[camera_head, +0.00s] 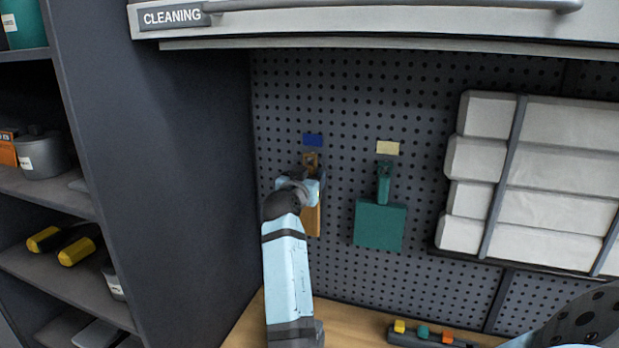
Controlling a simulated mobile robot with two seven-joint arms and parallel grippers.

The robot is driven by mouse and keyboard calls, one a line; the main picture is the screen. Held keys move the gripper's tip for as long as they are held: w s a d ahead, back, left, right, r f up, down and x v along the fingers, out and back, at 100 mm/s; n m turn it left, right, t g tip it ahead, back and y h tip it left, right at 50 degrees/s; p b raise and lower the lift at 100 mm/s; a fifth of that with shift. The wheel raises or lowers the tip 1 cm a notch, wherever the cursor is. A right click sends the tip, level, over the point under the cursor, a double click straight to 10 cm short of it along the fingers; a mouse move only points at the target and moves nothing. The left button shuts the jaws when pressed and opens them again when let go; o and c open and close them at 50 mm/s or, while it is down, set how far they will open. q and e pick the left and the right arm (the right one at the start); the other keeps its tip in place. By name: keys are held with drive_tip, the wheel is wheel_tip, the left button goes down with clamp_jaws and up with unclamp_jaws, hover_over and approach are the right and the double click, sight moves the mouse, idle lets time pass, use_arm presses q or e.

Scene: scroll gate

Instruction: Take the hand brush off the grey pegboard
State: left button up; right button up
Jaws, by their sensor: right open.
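The hand brush (312,223), brown-orange and narrow, hangs upright on the grey pegboard (345,110) below a blue label (313,140). My right gripper (312,180) is at the brush's handle, in front of it, with its jaws open. The gripper and wrist hide the middle of the brush, so I cannot tell whether the fingers touch the handle. The top of the handle shows above the gripper and the lower body shows below it. My left gripper is not in view.
A green dustpan-like tool (380,225) hangs to the right under a cream label (388,148). White padded blocks (560,170) are strapped farther right. A cabinet marked CLEANING (400,25) overhangs the board. A dark side panel (190,180) stands close left. A small rack (430,337) sits on the wooden worktop.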

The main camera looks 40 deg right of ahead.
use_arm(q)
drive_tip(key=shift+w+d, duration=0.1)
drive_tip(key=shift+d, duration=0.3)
use_arm(e)
drive_tip(key=shift+w+d, duration=0.15)
drive_tip(key=shift+d, duration=0.15)
clamp_jaws()
